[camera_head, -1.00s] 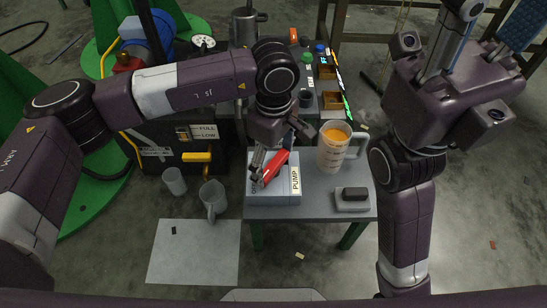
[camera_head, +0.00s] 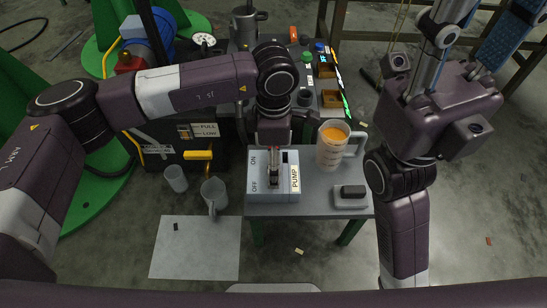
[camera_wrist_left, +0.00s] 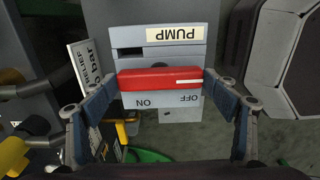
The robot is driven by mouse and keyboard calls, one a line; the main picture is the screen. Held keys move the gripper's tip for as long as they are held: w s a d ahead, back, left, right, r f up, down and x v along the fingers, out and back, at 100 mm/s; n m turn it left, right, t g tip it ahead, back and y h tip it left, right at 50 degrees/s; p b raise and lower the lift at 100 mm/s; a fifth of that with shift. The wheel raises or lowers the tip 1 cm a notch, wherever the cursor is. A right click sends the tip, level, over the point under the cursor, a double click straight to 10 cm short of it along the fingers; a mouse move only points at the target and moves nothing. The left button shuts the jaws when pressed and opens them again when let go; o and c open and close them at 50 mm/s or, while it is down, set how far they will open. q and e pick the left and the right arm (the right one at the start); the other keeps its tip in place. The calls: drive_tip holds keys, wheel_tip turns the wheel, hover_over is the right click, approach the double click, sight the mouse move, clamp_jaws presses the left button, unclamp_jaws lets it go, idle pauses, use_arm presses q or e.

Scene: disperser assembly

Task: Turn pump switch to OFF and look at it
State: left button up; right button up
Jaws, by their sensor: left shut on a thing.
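The pump switch is a pale grey-blue box (camera_head: 286,200) with a PUMP label on the table. ON is printed at its back left and OFF at its front left. My left gripper (camera_head: 273,178) points down onto it and hides most of the handle in the head view. In the left wrist view, the red handle (camera_wrist_left: 160,79) lies between the two fingers (camera_wrist_left: 160,82), one at each end. It lies straight across the box, and its white stripe is at the end beside OFF. My right gripper (camera_head: 488,25) is raised at the upper right, its fingers spread and empty.
A measuring jug (camera_head: 333,150) with orange content stands right of the switch, near a small grey block (camera_head: 351,197). A white sheet (camera_head: 195,250) lies on the floor.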

idle(0.4)
use_arm(q)
drive_tip(key=o, duration=1.2)
drive_tip(key=shift+c, duration=0.2)
drive_tip(key=shift+r, duration=0.1)
wheel_tip(320, 180, up, 12)
